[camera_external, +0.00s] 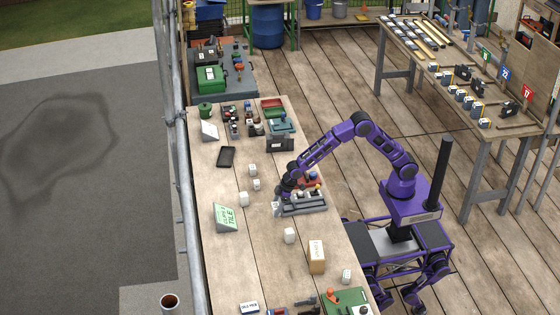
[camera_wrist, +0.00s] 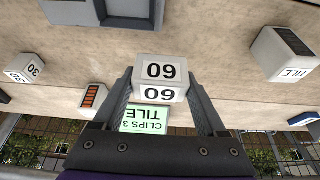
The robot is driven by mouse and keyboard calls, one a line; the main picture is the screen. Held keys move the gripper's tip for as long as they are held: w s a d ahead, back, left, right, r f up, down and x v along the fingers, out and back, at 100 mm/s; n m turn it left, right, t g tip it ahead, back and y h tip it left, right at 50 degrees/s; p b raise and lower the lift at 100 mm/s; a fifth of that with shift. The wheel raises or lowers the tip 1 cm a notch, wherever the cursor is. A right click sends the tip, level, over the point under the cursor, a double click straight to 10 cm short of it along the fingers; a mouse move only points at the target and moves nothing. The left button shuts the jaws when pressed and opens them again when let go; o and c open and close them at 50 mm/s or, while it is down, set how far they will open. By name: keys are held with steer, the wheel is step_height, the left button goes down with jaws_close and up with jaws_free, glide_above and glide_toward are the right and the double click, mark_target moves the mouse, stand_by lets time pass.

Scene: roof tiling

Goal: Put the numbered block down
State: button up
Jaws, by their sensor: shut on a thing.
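A white numbered block (camera_wrist: 160,72) sits between the two fingers of my gripper (camera_wrist: 161,82) in the wrist view. Its two visible faces carry black digits, a 0 with a 6 or 9. My gripper is shut on it. In the external view my gripper (camera_external: 281,198) is low over the workbench (camera_external: 262,225), at the left end of a grey tray (camera_external: 304,207). A small white block (camera_external: 276,209) shows just below it. I cannot tell whether the held block touches the bench.
Loose white blocks (camera_external: 244,199) stand left of my gripper, and another (camera_external: 289,235) stands in front. A green-faced "CLIPS TILE" sign (camera_external: 226,217) and a tan box (camera_external: 317,257) are nearby.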

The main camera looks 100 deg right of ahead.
steer(key=shift+f, duration=1.95)
steer(key=shift+f+b, duration=0.2)
steer(key=shift+b, duration=0.15)
steer(key=o, duration=1.3)
steer(key=shift+r, duration=0.1)
steer(key=shift+r, duration=0.2)
steer(key=p+v, duration=0.1)
steer(key=v, duration=1.1)
